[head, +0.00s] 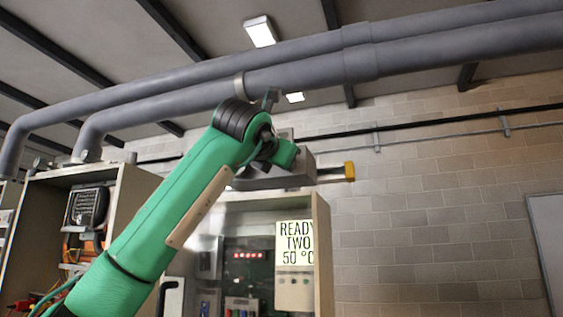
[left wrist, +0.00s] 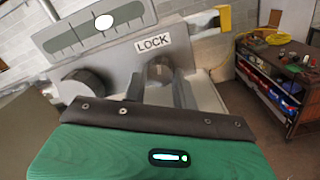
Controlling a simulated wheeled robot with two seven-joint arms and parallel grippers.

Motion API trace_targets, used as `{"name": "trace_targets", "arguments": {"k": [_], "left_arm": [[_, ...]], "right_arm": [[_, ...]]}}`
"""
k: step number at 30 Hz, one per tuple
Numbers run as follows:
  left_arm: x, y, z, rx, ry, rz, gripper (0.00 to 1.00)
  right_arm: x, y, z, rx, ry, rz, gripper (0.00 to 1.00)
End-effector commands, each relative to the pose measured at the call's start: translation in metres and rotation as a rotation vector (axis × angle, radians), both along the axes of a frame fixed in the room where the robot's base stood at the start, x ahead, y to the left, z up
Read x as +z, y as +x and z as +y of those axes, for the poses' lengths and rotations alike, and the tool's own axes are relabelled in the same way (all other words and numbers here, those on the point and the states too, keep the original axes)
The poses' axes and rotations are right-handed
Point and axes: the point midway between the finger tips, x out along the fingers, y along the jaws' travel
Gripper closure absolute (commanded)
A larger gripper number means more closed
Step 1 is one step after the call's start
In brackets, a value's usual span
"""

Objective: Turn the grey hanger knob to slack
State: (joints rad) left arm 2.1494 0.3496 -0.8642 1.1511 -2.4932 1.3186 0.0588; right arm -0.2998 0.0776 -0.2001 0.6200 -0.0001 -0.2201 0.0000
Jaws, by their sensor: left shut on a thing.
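A grey hanger box (left wrist: 125,60) fills the upper left wrist view. It bears a scale plate with a white oval (left wrist: 104,21) and a LOCK label (left wrist: 154,42). A dark round knob (left wrist: 84,86) is on its face at left, beside my fingers. My left gripper (left wrist: 160,90) is shut on a grey knob (left wrist: 158,70) just below the LOCK label; the knob is mostly hidden between the fingers. In the head view the box (head: 290,174) shows behind my green left arm, which hides the fingers. My right gripper is in neither view.
Two thick grey pipes (head: 310,70) run above my arm. A yellow end piece (head: 349,171) juts from the box's right. An open cabinet with a READY TWO 50 °C sign (head: 294,243) stands below. A shelf with bins (left wrist: 280,75) is at right in the wrist view.

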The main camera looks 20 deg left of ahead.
Motion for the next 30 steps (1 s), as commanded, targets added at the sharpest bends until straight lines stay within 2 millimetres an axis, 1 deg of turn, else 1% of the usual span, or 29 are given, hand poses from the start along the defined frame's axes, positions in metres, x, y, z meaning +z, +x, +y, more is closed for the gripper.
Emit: {"name": "trace_targets", "arguments": {"k": [1, 11, 12, 15, 25, 28, 30], "left_arm": [[-0.003, 0.001, -0.001, 0.0, -0.002, 0.006, 0.95], [-0.003, 0.002, -0.001, 0.001, -0.003, 0.008, 0.95], [-0.003, 0.002, -0.001, 0.001, -0.002, 0.008, 0.69], [-0.003, 0.001, -0.001, 0.0, -0.002, 0.006, 0.51], [-0.002, -0.002, 0.0, 0.0, -0.003, 0.002, 0.51], [-0.004, -0.012, 0.0, 0.0, -0.003, 0.001, 0.51], [-0.005, -0.025, 0.0, 0.0, -0.003, -0.001, 0.51]], "right_arm": [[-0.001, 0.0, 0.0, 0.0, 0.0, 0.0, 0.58], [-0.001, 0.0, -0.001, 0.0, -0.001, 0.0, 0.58], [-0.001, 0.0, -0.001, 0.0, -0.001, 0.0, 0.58], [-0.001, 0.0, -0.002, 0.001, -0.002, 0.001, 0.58], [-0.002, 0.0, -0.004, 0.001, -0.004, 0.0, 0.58], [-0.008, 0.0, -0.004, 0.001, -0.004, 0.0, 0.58], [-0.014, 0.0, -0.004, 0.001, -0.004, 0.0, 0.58]]}}
